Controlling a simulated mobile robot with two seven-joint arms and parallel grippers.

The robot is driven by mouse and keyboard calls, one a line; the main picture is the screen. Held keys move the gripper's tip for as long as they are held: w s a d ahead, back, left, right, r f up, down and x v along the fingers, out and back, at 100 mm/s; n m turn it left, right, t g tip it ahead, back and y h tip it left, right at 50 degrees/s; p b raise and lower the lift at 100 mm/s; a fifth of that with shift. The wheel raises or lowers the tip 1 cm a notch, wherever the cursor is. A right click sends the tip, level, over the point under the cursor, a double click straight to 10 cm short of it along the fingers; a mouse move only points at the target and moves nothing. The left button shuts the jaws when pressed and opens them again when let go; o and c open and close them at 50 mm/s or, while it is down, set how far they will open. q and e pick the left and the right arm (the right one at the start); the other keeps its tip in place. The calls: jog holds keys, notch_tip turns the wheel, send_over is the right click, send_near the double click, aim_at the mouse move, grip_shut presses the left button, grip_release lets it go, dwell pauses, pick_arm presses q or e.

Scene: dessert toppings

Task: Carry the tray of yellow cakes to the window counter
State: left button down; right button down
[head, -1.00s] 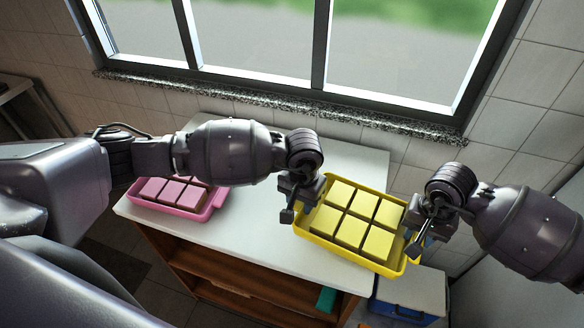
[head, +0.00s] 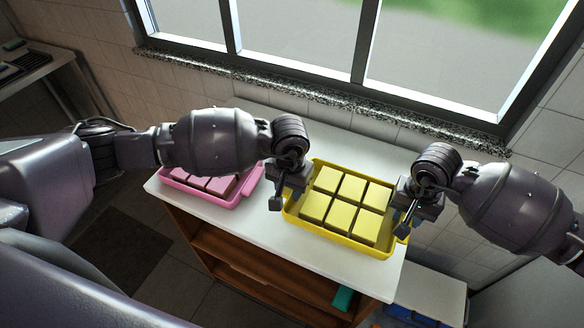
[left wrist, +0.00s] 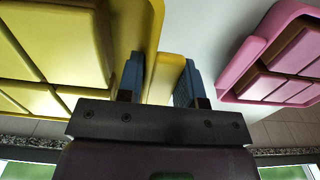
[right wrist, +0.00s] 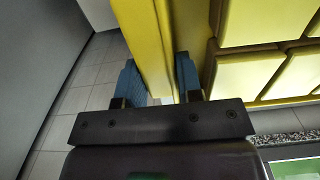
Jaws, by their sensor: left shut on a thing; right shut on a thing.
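The yellow tray (head: 344,244) holds several square yellow cakes (head: 342,216) in rows. It looks level and is over the white top of the window counter (head: 265,237); I cannot tell whether it touches. My left gripper (head: 274,200) is shut on the tray's left rim. In the left wrist view, the yellow rim (left wrist: 165,75) lies between the blue finger pads. My right gripper (head: 404,226) is shut on the right rim, and the right wrist view shows that rim (right wrist: 150,45) between its pads. My grippers cover parts of the tray's ends.
A pink tray (head: 240,197) with pink cakes stands on the counter's left part, partly behind my left arm. The window sill (head: 330,97) runs behind the counter. A blue box with a pale lid (head: 430,293) is low at right. Open shelves (head: 250,270) are below the counter.

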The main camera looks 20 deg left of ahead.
pick_arm(q)
jog(key=shift+f, duration=0.2)
pick_arm(e)
jog(key=shift+f, duration=0.2)
